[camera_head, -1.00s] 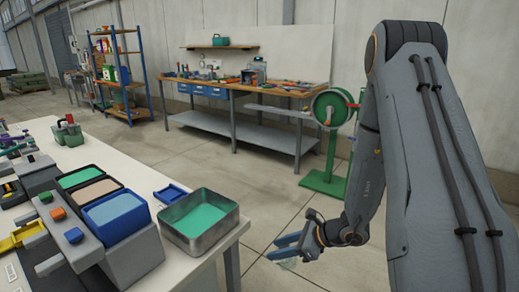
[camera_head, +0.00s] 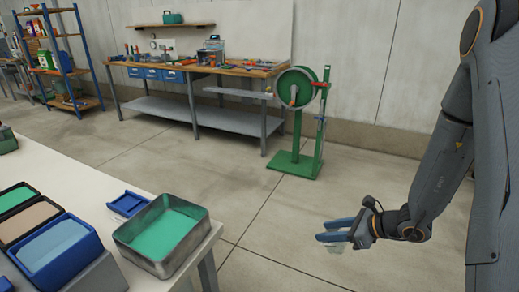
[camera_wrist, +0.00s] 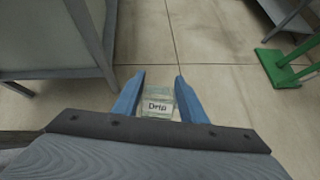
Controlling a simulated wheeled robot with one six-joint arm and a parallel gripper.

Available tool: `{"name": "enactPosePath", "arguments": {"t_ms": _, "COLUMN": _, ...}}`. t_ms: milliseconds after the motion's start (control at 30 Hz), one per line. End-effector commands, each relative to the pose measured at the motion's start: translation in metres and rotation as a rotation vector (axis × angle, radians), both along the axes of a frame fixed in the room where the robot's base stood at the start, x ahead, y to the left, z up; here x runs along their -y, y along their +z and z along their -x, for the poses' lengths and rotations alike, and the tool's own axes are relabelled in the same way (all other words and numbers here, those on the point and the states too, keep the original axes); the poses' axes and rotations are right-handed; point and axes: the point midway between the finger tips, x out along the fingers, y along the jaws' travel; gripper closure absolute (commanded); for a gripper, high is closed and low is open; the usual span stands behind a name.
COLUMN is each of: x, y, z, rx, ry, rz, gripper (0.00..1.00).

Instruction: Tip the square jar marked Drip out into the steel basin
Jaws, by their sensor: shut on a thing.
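The clear square jar (camera_wrist: 157,101) with a white label reading "Drip" is between the blue fingers of my gripper (camera_wrist: 151,85) in the wrist view. My gripper (camera_head: 328,231) is shut on it and holds it out over the floor, right of the white table. In the head view the jar (camera_head: 338,247) is a small pale shape below the fingers. Its contents cannot be made out. The steel basin (camera_head: 190,256) sits on the table's right corner, with a green surface inside. My gripper is to the right of the basin, apart from it.
A blue square lid or tray (camera_head: 127,204) lies behind the basin. Bins with green, tan and blue tops (camera_head: 52,250) stand to its left. A green reel stand (camera_head: 297,165) and a workbench (camera_head: 190,70) are farther back. The floor around my gripper is clear.

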Motion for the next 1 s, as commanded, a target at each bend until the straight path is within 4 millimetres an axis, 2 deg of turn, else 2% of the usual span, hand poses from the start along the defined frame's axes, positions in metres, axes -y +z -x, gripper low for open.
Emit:
{"name": "enactPosePath", "arguments": {"t_ms": 33, "x": -0.009, "y": 0.015, "z": 0.002, "rx": 0.004, "ry": 0.023, "rz": -0.001, "gripper": 1.00}}
{"name": "enactPosePath", "arguments": {"t_ms": 467, "x": -0.109, "y": 0.140, "z": 0.023, "rx": 0.012, "ry": 0.288, "rz": -0.014, "gripper": 1.00}}
{"name": "enactPosePath", "arguments": {"t_ms": 800, "x": -0.192, "y": 0.237, "z": 0.057, "rx": 0.009, "ry": 0.506, "rz": -0.012, "gripper": 1.00}}
{"name": "enactPosePath", "arguments": {"t_ms": 1000, "x": -0.233, "y": 0.286, "z": 0.081, "rx": 0.004, "ry": 0.617, "rz": -0.005, "gripper": 1.00}}
